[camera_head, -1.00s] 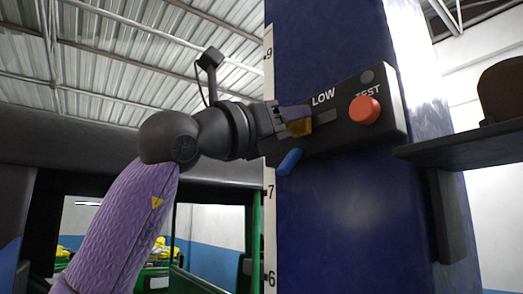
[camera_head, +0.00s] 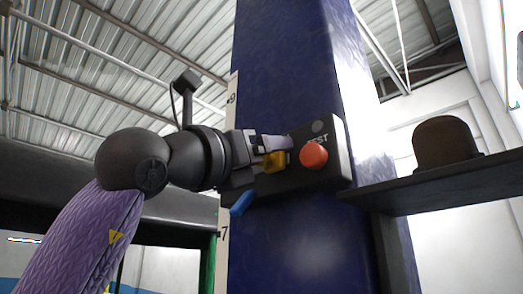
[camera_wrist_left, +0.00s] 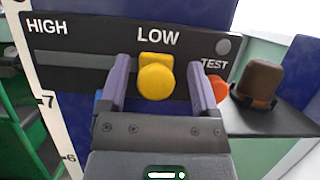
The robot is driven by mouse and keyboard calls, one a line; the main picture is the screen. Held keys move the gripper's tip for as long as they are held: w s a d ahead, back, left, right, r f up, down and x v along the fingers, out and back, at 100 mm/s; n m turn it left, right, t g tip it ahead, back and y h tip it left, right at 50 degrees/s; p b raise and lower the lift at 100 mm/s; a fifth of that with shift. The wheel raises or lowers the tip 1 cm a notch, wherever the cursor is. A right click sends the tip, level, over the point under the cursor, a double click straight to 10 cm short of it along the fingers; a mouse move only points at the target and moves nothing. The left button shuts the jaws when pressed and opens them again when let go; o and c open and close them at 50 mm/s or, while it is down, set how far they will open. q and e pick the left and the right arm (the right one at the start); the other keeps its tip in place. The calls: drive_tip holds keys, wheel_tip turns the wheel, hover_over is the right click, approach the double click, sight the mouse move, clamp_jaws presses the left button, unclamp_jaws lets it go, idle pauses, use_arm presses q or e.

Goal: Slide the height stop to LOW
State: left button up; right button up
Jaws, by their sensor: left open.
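The height stop is a yellow knob (camera_wrist_left: 156,82) on a slot in a black panel (camera_wrist_left: 75,32). In the left wrist view it stands directly below the word LOW, at the right part of the slot; HIGH is at the far left. My left gripper (camera_wrist_left: 152,85) is open, with one purple finger on each side of the knob and small gaps visible. In the head view the left gripper (camera_head: 276,150) is at the panel and the yellow knob (camera_head: 274,162) shows by its fingertips. The LOW label is hidden there. My right gripper is out of view.
A red TEST button (camera_head: 314,154) sits just right of the knob on the panel. A blue lever (camera_head: 242,203) is below the panel. A dark shelf (camera_head: 440,180) with a brown rounded object (camera_head: 444,143) juts out at right. The blue column (camera_head: 290,70) carries a number scale.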

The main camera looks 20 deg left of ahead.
use_arm(q)
drive_tip(key=b+v, duration=0.5)
drive_tip(key=v, duration=0.5)
